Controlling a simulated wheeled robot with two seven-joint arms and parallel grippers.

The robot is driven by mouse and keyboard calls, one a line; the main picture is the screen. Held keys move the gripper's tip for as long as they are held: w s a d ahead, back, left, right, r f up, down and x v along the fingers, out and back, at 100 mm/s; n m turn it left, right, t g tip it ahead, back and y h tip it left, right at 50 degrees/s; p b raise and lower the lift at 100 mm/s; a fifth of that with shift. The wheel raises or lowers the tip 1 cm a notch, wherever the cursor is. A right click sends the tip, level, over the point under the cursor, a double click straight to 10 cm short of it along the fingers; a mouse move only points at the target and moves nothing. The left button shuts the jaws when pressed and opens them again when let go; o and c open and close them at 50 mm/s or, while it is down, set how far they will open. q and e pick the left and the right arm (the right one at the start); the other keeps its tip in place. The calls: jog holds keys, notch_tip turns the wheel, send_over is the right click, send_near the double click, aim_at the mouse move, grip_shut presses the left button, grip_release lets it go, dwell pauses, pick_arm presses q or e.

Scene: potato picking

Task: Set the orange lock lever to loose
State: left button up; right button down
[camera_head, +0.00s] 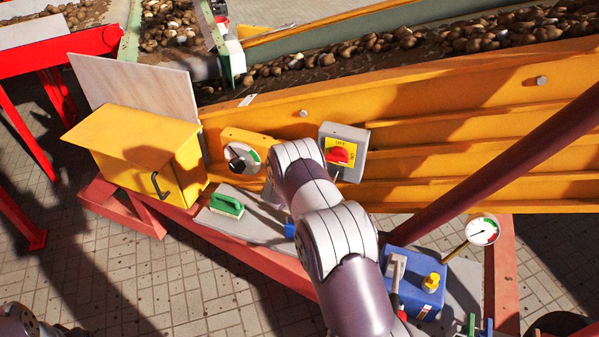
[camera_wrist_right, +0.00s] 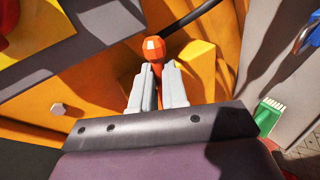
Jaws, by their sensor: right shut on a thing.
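The orange lock lever shows in the right wrist view as an orange stem with a faceted round knob (camera_wrist_right: 154,47) on top. My right gripper (camera_wrist_right: 153,78) is shut on the lever's stem just below the knob, with one pale finger on each side. The knob sticks out beyond the fingertips. The lever's base and any loose or locked marks are hidden. In the head view my right arm covers the lever and the gripper. Only a part of my left arm shows at the bottom left of the head view, and its gripper is not visible.
A grey box with a red rotary switch (camera_head: 340,153) and a yellow box with a dial (camera_head: 240,158) flank my right arm. A green-handled brush (camera_head: 227,206), blue canister (camera_head: 415,285) and gauge (camera_head: 482,231) are nearby. A yellow cabinet (camera_head: 140,150) stands left.

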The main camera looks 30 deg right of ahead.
jog(key=c, duration=1.4)
grip_release()
jog(key=shift+c, duration=0.2)
jog(key=shift+a, duration=0.1)
jog(key=v, duration=1.2)
jog(key=shift+s+a, duration=0.15)
jog(key=shift+a, duration=0.1)
jog(key=shift+r, duration=0.1)
